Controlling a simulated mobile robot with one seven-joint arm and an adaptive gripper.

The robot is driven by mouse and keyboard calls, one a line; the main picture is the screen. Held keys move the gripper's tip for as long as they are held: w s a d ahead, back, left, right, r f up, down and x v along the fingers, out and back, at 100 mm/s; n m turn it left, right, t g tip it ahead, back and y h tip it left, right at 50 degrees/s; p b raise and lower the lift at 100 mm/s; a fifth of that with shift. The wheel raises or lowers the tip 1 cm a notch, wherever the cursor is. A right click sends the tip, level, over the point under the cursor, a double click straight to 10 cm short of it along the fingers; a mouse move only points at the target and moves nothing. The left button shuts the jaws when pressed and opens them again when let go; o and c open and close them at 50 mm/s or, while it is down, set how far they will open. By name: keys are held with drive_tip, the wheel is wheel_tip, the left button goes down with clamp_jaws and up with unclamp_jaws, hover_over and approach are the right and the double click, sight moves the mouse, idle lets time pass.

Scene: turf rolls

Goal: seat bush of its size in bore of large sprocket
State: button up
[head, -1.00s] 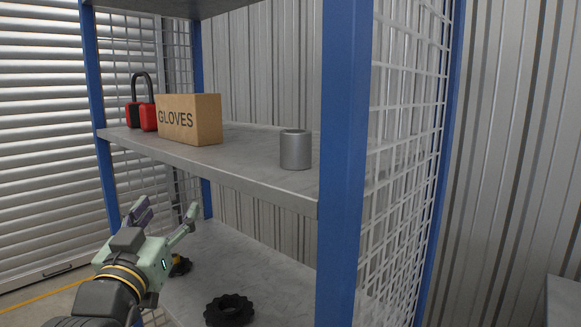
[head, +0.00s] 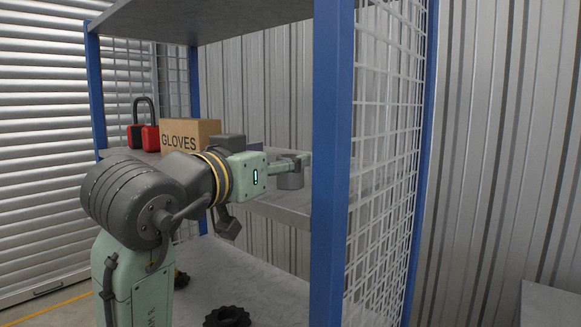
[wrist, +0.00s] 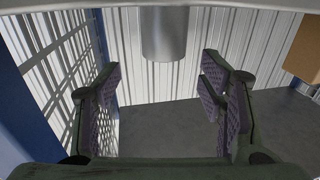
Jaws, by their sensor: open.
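A grey metal bush (head: 290,181) stands upright on the middle shelf, partly hidden behind one finger of my gripper (head: 284,157). In the wrist view, which looks upside down, the bush (wrist: 164,36) is at the top middle. There my gripper (wrist: 160,80) is open and empty, with a finger on each side. A black toothed sprocket (head: 228,317) lies flat on the lower shelf, cut by the lower picture edge. A smaller-looking dark sprocket (head: 181,280) lies behind it, mostly hidden by my arm.
A GLOVES box (head: 190,135) and a red-and-black padlock (head: 149,137) stand on the middle shelf to the left. A blue post (head: 332,200) and white mesh (head: 385,130) close the right side. The upper shelf (head: 200,18) is overhead.

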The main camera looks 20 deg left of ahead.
sight(291, 156)
drive_tip(key=shift+w+d+f+p, duration=0.15)
drive_tip(key=shift+w+p, duration=0.4)
drive_tip(key=shift+w, duration=0.9)
drive_tip(key=shift+w+d+f+p, duration=0.1)
drive_tip(key=shift+w+p, duration=0.45)
drive_tip(key=shift+w, duration=0.85)
drive_tip(key=shift+c, duration=0.5)
drive_tip(key=c, duration=1.3)
